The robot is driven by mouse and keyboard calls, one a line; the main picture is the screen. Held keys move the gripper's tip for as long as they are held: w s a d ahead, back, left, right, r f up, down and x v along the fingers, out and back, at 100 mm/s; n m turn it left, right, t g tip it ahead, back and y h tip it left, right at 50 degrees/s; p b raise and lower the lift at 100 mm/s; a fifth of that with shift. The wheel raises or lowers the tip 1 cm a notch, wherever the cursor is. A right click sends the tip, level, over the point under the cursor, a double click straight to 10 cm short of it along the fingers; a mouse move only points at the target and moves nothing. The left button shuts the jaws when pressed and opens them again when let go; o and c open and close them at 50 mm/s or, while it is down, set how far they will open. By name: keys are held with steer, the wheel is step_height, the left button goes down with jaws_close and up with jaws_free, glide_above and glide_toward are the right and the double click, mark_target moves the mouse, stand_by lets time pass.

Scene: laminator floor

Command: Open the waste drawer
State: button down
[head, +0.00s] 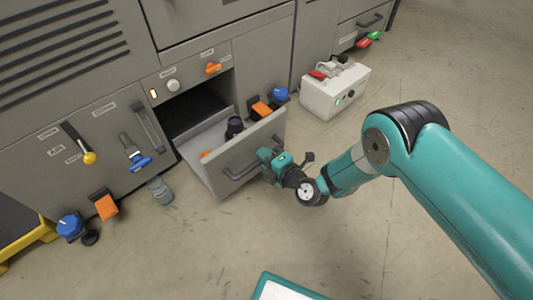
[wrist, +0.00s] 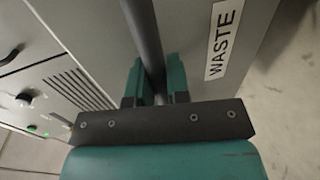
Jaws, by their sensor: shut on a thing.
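The waste drawer (head: 245,155) is a grey drawer low in the machine, and it stands pulled out of its opening. Its inside shows in the head view, with a dark round item (head: 234,126) and a bit of orange in it. My gripper (head: 272,164) is at the drawer's front. In the wrist view its two teal fingers (wrist: 160,82) are shut on the dark bar handle (wrist: 146,40). The label WASTE (wrist: 222,38) is on the drawer front beside the handle. The fingertips are partly hidden by the handle in the head view.
A white box (head: 336,92) stands on the floor right of the drawer. A grey cylinder (head: 160,191) and a blue knob (head: 70,226) are at the left. A yellow-edged platform (head: 30,238) is far left. The floor in front of the drawer is clear.

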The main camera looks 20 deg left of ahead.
steer(key=c, duration=1.1)
jaws_free()
steer(key=shift+d, duration=0.1)
steer(key=p+v, duration=1.7)
steer(key=p, duration=0.6)
steer(key=shift+s+d, duration=0.1)
